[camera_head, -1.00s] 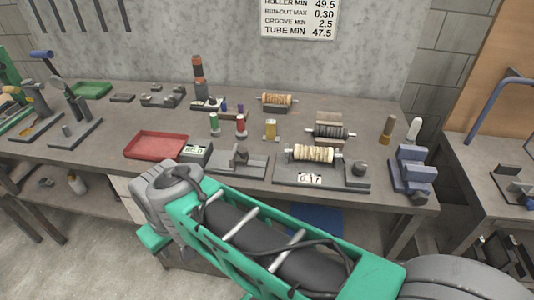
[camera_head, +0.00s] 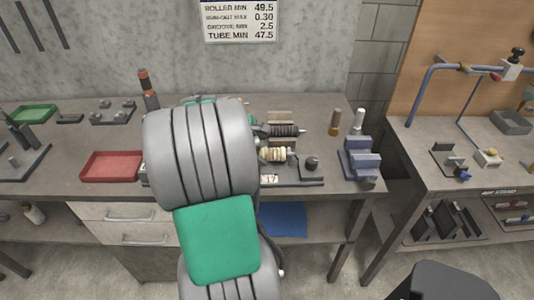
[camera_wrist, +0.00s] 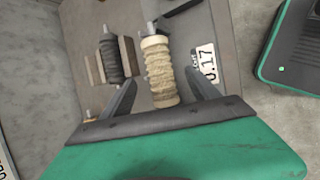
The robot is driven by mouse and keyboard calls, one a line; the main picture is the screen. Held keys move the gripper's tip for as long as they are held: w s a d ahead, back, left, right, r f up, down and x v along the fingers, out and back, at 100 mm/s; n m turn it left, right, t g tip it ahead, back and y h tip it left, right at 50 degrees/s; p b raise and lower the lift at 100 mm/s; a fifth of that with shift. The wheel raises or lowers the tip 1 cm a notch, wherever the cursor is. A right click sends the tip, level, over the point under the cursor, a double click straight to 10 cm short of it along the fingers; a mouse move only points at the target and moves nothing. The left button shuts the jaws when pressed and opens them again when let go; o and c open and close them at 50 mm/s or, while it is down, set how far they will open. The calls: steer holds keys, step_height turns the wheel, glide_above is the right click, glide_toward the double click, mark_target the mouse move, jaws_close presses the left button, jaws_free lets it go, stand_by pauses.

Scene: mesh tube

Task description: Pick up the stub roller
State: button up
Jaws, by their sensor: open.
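A cream, ribbed roller on a metal shaft (camera_wrist: 158,65) lies on a grey fixture beside a white readout. It also shows in the head view (camera_head: 272,155), partly hidden by my arm. A dark ribbed roller (camera_wrist: 112,60) lies beside it on a wooden stand, and shows in the head view (camera_head: 286,130). I cannot tell which one is the stub roller. My gripper (camera_wrist: 162,78) is open, its fingers either side of the cream roller's near part in the wrist view. Contact is not visible. In the head view my arm hides the gripper.
The readout (camera_wrist: 205,66) shows 0.17. A red tray (camera_head: 108,167) lies left of my arm. A second bench (camera_head: 445,135) is further right.

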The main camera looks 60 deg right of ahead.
mark_target(265, 152)
steer(key=x, duration=0.4)
steer(key=shift+f+p, duration=0.25)
steer(key=shift+p, duration=0.05)
steer(key=shift+c, duration=0.3)
steer(key=shift+w, duration=0.1)
jaws_close()
